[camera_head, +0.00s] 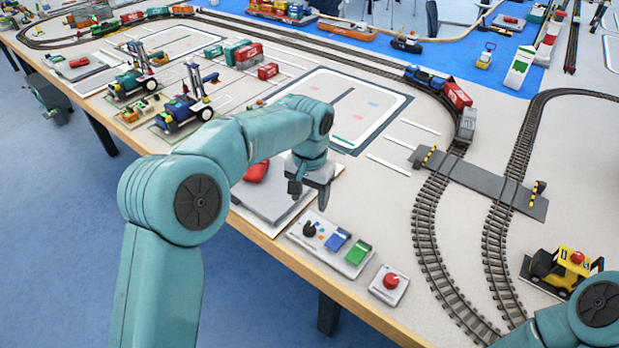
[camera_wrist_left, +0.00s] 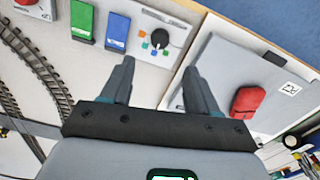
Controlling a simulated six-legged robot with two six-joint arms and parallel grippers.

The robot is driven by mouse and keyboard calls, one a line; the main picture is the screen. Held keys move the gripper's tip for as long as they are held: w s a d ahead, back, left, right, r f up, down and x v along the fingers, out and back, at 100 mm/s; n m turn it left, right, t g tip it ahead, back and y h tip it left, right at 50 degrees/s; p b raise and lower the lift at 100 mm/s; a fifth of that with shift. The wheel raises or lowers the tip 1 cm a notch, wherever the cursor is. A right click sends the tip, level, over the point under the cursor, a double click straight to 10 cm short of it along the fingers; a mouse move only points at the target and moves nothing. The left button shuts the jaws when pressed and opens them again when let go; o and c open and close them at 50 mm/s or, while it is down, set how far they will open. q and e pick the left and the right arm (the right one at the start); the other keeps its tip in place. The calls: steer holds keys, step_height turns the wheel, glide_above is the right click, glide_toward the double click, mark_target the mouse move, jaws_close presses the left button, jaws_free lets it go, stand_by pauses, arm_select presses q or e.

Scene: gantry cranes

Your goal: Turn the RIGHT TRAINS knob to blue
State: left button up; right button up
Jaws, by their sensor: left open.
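A black round knob (camera_head: 309,229) sits on a light control panel (camera_head: 296,237) near the table's front edge. In the left wrist view the knob (camera_wrist_left: 157,38) has small coloured marks around its near side; its lettering and pointing direction are too small to read. My left gripper (camera_head: 309,198) is open and empty, pointing down above and slightly behind the knob. In the left wrist view the knob lies beyond the open fingers, roughly between them. My right gripper is out of view.
A red button (camera_head: 390,281) on its own plate stands right of the panel. A grey plate (camera_head: 272,200) with a red object (camera_head: 257,171) lies left of it. Train tracks (camera_head: 437,255) run further right, near a yellow toy vehicle (camera_head: 563,268).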

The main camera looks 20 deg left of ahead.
arm_select(q)
step_height(320, 180, up, 6)
steer(key=shift+f, duration=0.15)
steer(key=shift+f, duration=0.1)
stand_by(0.5)
